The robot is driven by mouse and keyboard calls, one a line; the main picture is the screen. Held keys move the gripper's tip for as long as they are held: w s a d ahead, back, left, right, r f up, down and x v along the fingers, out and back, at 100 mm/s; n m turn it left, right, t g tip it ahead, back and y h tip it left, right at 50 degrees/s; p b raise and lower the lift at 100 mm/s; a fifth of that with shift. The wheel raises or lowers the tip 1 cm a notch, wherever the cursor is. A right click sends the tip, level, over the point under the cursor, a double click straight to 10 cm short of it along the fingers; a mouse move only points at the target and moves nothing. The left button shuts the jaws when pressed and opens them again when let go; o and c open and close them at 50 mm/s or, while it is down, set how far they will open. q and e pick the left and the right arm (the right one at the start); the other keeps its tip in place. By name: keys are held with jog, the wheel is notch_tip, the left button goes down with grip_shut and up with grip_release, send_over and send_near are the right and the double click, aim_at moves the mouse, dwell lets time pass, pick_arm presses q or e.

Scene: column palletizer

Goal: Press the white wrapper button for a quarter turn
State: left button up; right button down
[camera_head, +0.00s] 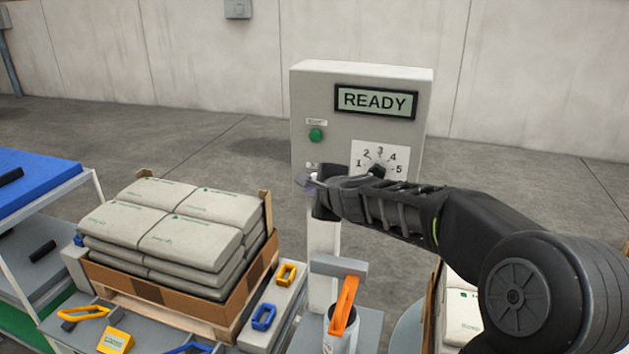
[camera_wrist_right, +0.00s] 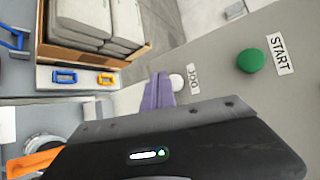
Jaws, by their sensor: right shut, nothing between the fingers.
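The grey control box (camera_head: 360,130) stands on a post, and its display (camera_head: 376,102) reads READY. The white button (camera_wrist_right: 177,82) sits beside a small label reading JOG (camera_wrist_right: 193,80) in the right wrist view. My right gripper (camera_head: 312,186) is at the lower left of the box face. Its purple-grey fingers (camera_wrist_right: 159,90) are shut and empty, with the tips right beside the white button; I cannot tell whether they touch it. In the head view the gripper largely hides the button. My left gripper is not in view.
A green button (camera_head: 316,135) sits above, labelled START in the wrist view. A numbered dial (camera_head: 378,161) is partly behind my arm. Stacked sacks (camera_head: 180,218) fill a brown box on the left. An orange-handled tool (camera_head: 343,306) stands below the control box.

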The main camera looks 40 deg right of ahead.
jog(key=shift+d, duration=0.1)
dwell(0.5)
jog(key=shift+w+d, duration=0.25)
jog(key=shift+d, duration=0.05)
